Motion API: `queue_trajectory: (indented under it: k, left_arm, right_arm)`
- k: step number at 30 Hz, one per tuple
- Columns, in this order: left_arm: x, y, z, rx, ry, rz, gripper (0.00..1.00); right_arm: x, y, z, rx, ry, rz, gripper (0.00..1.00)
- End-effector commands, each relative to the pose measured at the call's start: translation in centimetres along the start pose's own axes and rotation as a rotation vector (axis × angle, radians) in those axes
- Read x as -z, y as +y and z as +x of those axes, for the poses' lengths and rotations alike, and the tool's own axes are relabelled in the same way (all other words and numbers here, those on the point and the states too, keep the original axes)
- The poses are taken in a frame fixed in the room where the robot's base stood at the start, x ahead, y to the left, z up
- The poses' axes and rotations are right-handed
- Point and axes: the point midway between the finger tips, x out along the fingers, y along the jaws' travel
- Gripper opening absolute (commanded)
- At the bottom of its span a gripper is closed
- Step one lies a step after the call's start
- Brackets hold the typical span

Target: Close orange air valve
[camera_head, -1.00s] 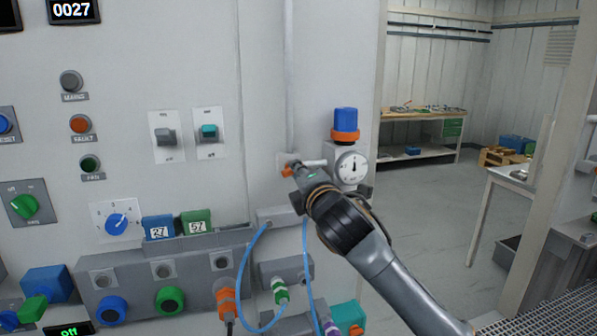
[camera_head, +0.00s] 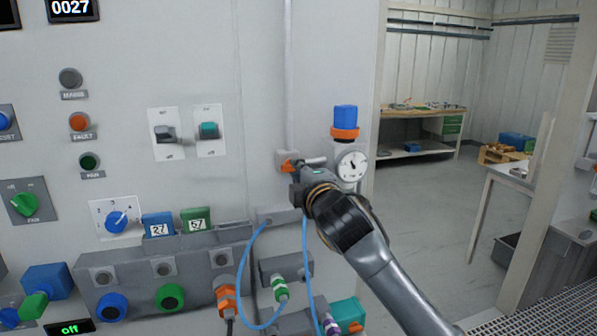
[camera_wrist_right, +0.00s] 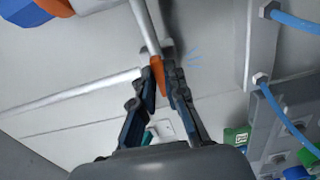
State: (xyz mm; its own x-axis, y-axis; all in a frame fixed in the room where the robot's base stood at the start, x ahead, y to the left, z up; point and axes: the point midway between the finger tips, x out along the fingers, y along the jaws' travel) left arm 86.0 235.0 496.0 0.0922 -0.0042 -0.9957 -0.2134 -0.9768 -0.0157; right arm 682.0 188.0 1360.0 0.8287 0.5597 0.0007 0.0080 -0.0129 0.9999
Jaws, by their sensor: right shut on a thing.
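The orange air valve handle (camera_head: 287,167) shows on a grey body at the lower end of a vertical pipe, left of the gauge. In the right wrist view the orange handle (camera_wrist_right: 157,74) lies between my fingertips, beside a light pipe. My right gripper (camera_head: 298,171) is at the handle, its jaws shut on it. In the right wrist view both dark fingers of the right gripper (camera_wrist_right: 163,87) close around the orange part. The gripper hides part of the handle and valve body. My left gripper is not in view.
A round gauge (camera_head: 351,166) and a regulator with a blue knob (camera_head: 346,118) are just right of the valve. Blue hoses (camera_head: 244,275) hang below. A panel of switches is on the left. Open floor (camera_head: 425,210) lies to the right.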

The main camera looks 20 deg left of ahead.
Motion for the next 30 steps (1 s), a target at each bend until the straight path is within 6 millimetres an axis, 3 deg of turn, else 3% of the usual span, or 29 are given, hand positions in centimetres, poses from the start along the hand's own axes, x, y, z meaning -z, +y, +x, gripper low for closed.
queue_trajectory:
  k: [3, 4, 6, 7, 20, 30]
  left_arm:
    - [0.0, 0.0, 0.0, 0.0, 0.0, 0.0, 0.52]
    - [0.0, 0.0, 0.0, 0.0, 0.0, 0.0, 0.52]
    - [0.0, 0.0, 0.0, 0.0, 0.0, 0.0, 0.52]
    - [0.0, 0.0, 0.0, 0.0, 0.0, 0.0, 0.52]
    - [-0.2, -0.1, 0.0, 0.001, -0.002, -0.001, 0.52]
    - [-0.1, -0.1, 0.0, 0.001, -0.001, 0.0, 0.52]
  right_arm:
    - [0.0, 0.0, 0.0, 0.001, 0.0, 0.003, 0.0]
    - [0.0, 0.0, 0.0, 0.001, 0.0, 0.003, 0.18]
    - [0.0, 0.0, 0.0, 0.001, 0.0, 0.002, 0.32]
    - [0.0, 0.0, 0.0, 0.001, 0.0, 0.002, 0.35]
    - [0.0, 0.0, -0.7, 0.001, 0.0, 0.0, 0.35]
    - [0.0, 0.0, -6.4, -0.001, 0.002, 0.0, 0.35]
